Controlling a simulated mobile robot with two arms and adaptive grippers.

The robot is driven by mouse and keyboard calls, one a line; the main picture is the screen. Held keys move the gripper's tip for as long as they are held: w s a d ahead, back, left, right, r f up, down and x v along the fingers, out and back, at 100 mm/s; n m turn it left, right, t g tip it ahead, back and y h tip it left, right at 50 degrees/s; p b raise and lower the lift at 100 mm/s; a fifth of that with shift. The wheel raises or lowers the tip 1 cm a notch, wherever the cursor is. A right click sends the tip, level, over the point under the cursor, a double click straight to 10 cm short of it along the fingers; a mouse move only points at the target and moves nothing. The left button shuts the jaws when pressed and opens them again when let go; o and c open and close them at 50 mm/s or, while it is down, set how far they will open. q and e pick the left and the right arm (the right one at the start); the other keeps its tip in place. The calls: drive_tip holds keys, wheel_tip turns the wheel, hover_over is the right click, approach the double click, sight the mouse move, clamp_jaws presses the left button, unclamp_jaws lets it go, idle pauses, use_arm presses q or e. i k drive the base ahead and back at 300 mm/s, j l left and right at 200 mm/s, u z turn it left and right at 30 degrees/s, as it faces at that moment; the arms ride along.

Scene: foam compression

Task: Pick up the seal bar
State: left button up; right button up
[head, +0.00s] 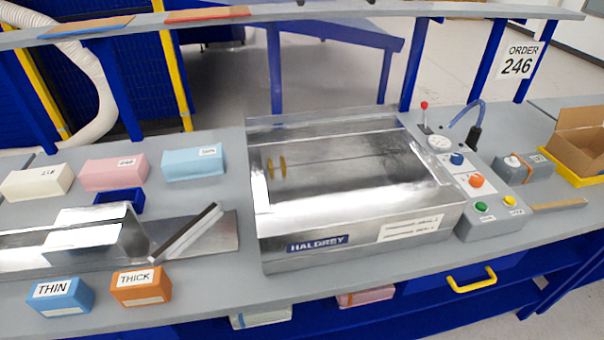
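A slim silver bar with a dark strip (184,243), which looks like the seal bar, lies slanted on a grey metal plate (222,244) left of the press. Its upper end points to the back right. Its lower end is near a shiny folded metal holder (75,241). I cannot tell whether the bar rests flat or is propped up. Neither of my grippers is in view, and nothing touches the bar.
The silver HALDREY machine (350,195) fills the middle, with a control box (470,185) on its right. THIN (60,297) and THICK (141,287) blocks stand at the front edge. White, pink and blue blocks stand behind. A shelf (330,14) crosses above.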

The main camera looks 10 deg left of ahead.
sight(542, 209)
drive_tip(key=z, duration=1.25)
